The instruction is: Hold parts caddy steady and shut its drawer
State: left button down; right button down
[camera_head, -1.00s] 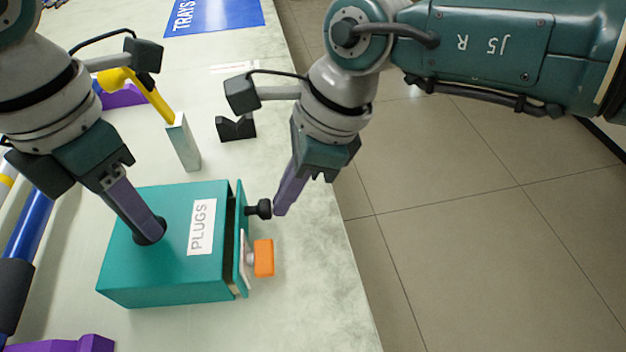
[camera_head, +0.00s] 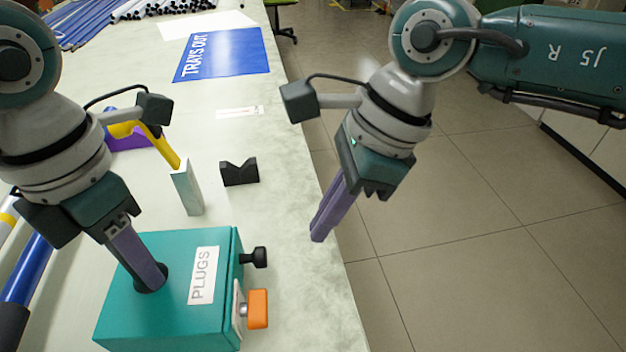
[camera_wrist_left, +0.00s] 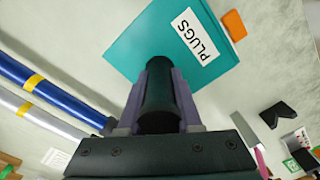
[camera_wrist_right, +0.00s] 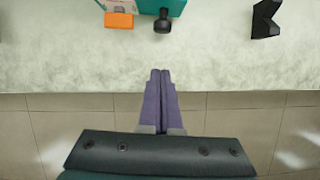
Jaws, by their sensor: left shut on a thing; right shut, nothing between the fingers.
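The teal parts caddy (camera_head: 130,318), labelled PLUGS, stands on the pale table. My left gripper (camera_head: 150,278) points down onto its top and is shut on the black handle there; the black handle (camera_wrist_left: 160,95) shows between its fingers in the left wrist view. The drawer's black knob (camera_head: 258,257) sticks out of the caddy's right side, and no gap shows at the drawer front. My right gripper (camera_head: 319,238) is shut and empty, to the right of the knob and apart from it. In the right wrist view the knob (camera_wrist_right: 162,22) is beyond the fingertips.
An orange block (camera_head: 258,309) is at the caddy's right side, by a pale plate. A black notched block (camera_head: 239,172) and an upright grey-green block (camera_head: 187,188) stand behind the caddy. A blue TRAYS OUT mat (camera_head: 225,54) lies farther back. The table's edge runs beneath my right gripper.

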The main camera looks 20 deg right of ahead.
pick_arm(q)
jog(key=c, duration=0.5)
grip_release()
pick_arm(e)
jog(key=v, duration=0.5)
jog(key=shift+s+d+r, duration=0.1)
jog(key=shift+r, duration=0.25)
pick_arm(q)
jog(key=shift+r, duration=0.1)
